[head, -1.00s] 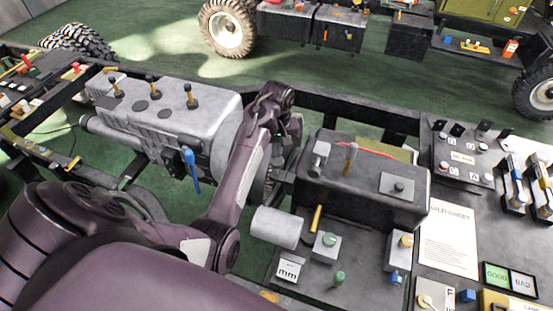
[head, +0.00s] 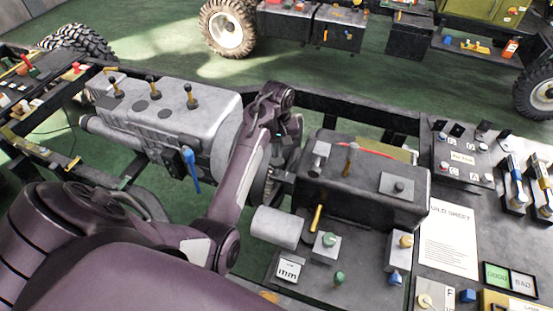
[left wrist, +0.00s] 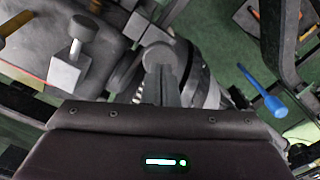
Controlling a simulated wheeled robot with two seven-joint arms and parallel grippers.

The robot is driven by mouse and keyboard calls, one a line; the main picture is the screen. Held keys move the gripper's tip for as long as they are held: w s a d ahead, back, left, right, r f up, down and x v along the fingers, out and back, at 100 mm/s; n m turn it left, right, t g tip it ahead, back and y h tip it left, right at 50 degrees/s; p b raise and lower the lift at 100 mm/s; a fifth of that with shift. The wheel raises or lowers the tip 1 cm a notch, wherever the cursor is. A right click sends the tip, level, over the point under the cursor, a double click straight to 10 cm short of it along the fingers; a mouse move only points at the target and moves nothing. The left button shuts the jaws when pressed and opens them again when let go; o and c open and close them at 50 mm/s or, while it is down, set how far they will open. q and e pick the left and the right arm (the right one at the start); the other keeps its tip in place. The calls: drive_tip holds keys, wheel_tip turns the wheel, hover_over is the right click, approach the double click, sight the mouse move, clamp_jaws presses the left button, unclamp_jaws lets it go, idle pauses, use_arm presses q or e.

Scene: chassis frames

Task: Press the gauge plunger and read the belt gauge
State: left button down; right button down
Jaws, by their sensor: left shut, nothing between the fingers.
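My left gripper (left wrist: 166,82) is shut and empty, pointing down between the grey engine (head: 205,105) and the dark box; in the head view my wrist mostly hides it. In the left wrist view its tips are at or just above a round grey cap (left wrist: 158,54), which looks like the gauge plunger. I cannot tell whether they touch. Ribbed pulley or belt parts (left wrist: 203,82) lie beside the fingers. A small white display marked "mm" (head: 288,269) stands on the front plate; any number on it is too small to read. My right gripper is not in view.
The dark box (head: 365,190) carries a grey knob on a block (head: 317,158), also in the left wrist view (left wrist: 82,34). A frame rail (head: 345,112) runs behind.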

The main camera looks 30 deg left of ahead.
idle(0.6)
use_arm(q)
drive_tip(key=shift+f+b, duration=0.5)
drive_tip(key=shift+f, duration=1.25)
drive_tip(key=shift+r+p, duration=0.9)
drive_tip(key=shift+r, duration=3)
drive_tip(key=shift+f, duration=0.1)
